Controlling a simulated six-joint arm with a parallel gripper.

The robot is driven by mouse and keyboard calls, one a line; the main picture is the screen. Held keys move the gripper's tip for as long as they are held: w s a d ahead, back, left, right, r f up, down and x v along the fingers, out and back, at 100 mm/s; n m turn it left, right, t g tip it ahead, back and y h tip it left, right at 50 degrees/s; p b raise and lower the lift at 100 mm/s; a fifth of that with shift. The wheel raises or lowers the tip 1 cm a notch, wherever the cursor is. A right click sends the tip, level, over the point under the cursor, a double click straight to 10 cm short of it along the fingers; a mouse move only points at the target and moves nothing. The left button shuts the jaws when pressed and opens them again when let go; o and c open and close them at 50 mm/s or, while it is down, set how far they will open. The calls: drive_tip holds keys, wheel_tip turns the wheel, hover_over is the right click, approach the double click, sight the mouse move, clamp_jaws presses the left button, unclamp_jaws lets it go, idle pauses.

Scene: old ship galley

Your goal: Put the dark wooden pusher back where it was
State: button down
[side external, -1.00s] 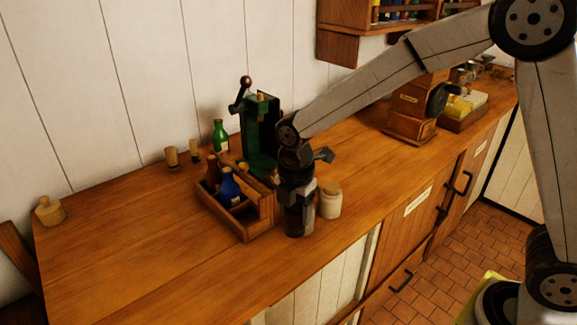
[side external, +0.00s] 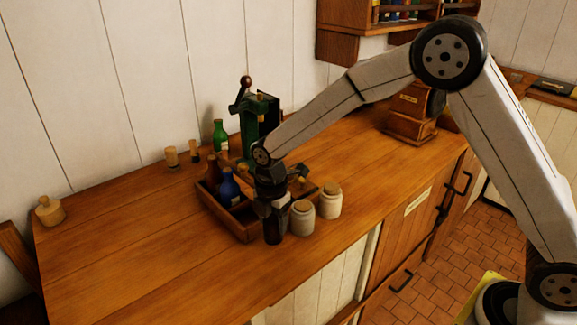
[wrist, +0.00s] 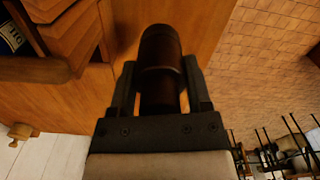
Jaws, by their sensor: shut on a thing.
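My gripper (side external: 273,212) is shut on the dark wooden pusher (wrist: 160,60), a dark brown rounded cylinder held between the two fingers in the wrist view. In the side view the pusher (side external: 273,231) points down below my gripper, close over the wooden counter (side external: 150,240). I cannot tell whether its lower end touches the counter. It is in front of the wooden crate (side external: 238,229) and left of a pale jar (side external: 302,219). My gripper hides part of the crate's right end.
The crate holds a blue bottle (side external: 229,188) and a brown bottle (side external: 213,173). A second pale jar (side external: 330,201) stands to the right. A green press (side external: 252,125) and a green bottle (side external: 219,135) stand behind. The counter's left part is mostly clear.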

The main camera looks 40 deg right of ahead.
sight(272, 230)
drive_tip(key=shift+w+f, duration=0.2)
drive_tip(key=shift+f, duration=1.55)
drive_tip(key=shift+f, duration=0.15)
unclamp_jaws()
wheel_tip(272, 230, up, 12)
drive_tip(key=shift+r, duration=0.15)
